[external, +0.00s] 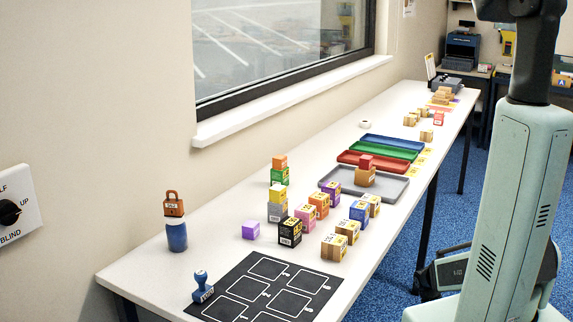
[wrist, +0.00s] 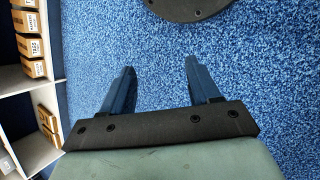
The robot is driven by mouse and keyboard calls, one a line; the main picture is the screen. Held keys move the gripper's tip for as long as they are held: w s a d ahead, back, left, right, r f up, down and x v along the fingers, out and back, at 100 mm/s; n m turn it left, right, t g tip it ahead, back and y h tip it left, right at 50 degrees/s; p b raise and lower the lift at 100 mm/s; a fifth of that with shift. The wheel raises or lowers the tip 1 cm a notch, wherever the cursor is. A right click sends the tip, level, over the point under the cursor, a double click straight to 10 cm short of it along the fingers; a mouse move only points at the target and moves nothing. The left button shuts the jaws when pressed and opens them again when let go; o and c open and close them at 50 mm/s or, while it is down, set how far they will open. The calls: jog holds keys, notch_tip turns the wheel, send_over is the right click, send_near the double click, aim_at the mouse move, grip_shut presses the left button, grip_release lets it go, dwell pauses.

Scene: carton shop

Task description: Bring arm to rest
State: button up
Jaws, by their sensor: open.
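My gripper (wrist: 160,80) shows in the wrist view with its two dark blue fingers spread apart. It is open, with nothing between the fingers. Blue carpet (wrist: 150,30) lies beneath it. In the external view my pale green arm stands at the right, beside the long white table (external: 150,262). The arm is clear of the table's cartons.
Several small cartons (external: 334,247) and stacks stand mid-table by a black mat (external: 246,275) with outlined squares. Grey (external: 385,187), red, green and blue trays lie beyond. A blue stamp (external: 202,284) stands near the mat. The wrist view shows shelves (wrist: 38,83) with boxes at left.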

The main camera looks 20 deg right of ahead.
jog(key=s+a+f+n+g+y, duration=0.1)
jog(key=s+a+f+n, duration=0.3)
jog(key=s+a, duration=0.5)
notch_tip(320, 180, down, 2)
jog(key=shift+s+f+n+y, duration=0.1)
jog(key=shift+s+n+y, duration=0.25)
jog(key=shift+s, duration=0.3)
